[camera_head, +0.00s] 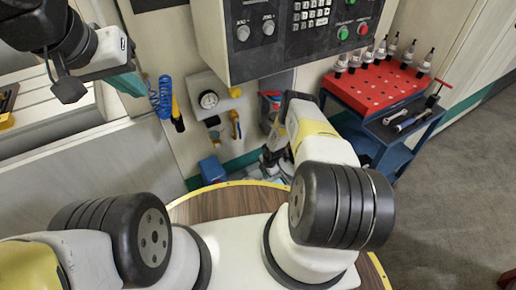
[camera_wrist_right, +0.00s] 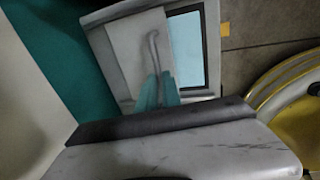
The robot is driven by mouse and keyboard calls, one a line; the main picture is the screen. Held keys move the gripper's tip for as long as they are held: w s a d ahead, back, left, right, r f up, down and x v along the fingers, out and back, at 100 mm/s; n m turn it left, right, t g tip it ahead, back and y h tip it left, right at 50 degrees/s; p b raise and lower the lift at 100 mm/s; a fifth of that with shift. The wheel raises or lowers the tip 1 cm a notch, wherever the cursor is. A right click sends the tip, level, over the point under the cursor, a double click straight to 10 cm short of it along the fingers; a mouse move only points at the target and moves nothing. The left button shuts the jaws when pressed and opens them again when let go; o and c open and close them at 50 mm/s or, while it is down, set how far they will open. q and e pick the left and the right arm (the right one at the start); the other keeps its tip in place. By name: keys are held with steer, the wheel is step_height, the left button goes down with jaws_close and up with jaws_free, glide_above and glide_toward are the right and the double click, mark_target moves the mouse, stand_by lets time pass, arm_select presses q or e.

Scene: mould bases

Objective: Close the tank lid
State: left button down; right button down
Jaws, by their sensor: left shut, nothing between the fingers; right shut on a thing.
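In the right wrist view, the tank (camera_wrist_right: 214,45) is a pale box with a dark-edged opening, and light blue liquid (camera_wrist_right: 188,50) shows in its right part. The white lid (camera_wrist_right: 125,45) covers the left part of the opening, so the tank is partly open. A grey bent handle (camera_wrist_right: 153,42) stands on the lid. My right gripper (camera_wrist_right: 158,88), with teal fingertips, is shut on this handle. In the head view, my right arm reaches down beneath the control panel and hides most of the tank area.
The control panel (camera_head: 300,30) hangs above my right arm. A blue cart (camera_head: 345,112) with a red tool-holder block (camera_head: 372,88) stands to the right.

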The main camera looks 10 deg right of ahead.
steer(key=s, duration=0.2)
steer(key=s+d, duration=0.1)
steer(key=s, duration=0.1)
steer(key=s+d, duration=0.1)
steer(key=s, duration=0.1)
steer(key=shift+s+d, duration=0.15)
steer(key=shift+s, duration=0.2)
steer(key=c, duration=1.5)
jaws_free()
